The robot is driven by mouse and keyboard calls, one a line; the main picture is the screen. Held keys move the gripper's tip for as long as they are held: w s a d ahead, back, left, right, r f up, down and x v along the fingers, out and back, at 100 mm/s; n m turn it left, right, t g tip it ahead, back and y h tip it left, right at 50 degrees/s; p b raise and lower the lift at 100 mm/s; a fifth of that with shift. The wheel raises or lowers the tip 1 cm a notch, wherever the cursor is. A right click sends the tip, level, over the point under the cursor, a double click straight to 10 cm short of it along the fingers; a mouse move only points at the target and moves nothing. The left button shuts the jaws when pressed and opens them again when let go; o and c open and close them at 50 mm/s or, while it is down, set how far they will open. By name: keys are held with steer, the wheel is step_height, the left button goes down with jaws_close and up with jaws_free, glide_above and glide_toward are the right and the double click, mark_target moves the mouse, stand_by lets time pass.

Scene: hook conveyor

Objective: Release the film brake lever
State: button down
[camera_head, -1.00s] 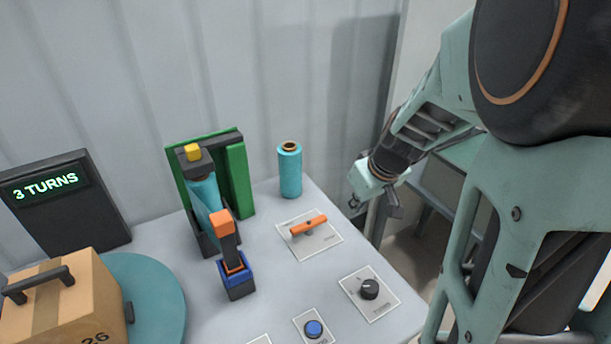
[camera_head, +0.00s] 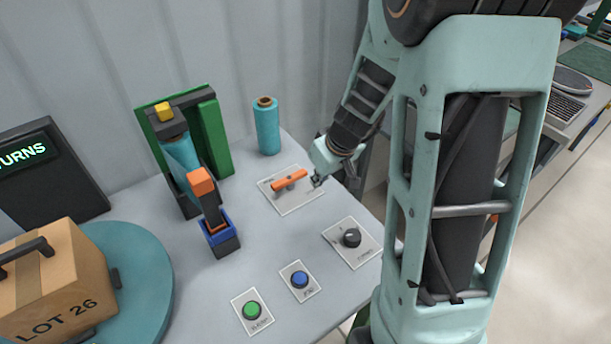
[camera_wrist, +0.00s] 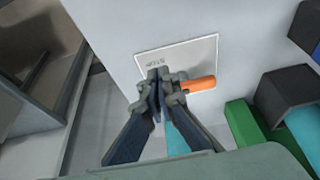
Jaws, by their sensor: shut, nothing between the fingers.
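An orange bar handle (camera_head: 290,180) lies level on a white labelled plate (camera_head: 285,205) on the grey table; it also shows in the wrist view (camera_wrist: 199,85). My gripper (camera_head: 317,181) is shut and empty beside the handle's right end, above the plate's edge. In the wrist view its closed fingertips (camera_wrist: 163,76) partly hide the handle; whether they touch it I cannot tell. Neither is legibly marked as the brake.
A spare teal roll (camera_head: 267,127) stands behind the plate. A black knob (camera_head: 351,238), a blue button (camera_head: 300,280) and a green button (camera_head: 252,310) sit nearer the front. A carton (camera_head: 50,285) rests on the round turntable (camera_head: 145,290) at left.

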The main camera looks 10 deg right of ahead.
mark_target(289, 179)
steer(key=x, duration=0.3)
steer(key=shift+f, duration=0.3)
steer(key=shift+w+a+r+p, duration=0.1)
steer(key=shift+w+a+p, duration=0.15)
steer(key=shift+w, duration=0.3)
steer(key=shift+w+a+p, duration=0.15)
steer(key=shift+w+p, duration=0.1)
steer(key=shift+w, duration=0.3)
steer(key=shift+w+a+p, duration=0.35)
steer(key=shift+w, duration=0.55)
steer(key=shift+f+b, duration=0.25)
steer(key=shift+b, duration=0.4)
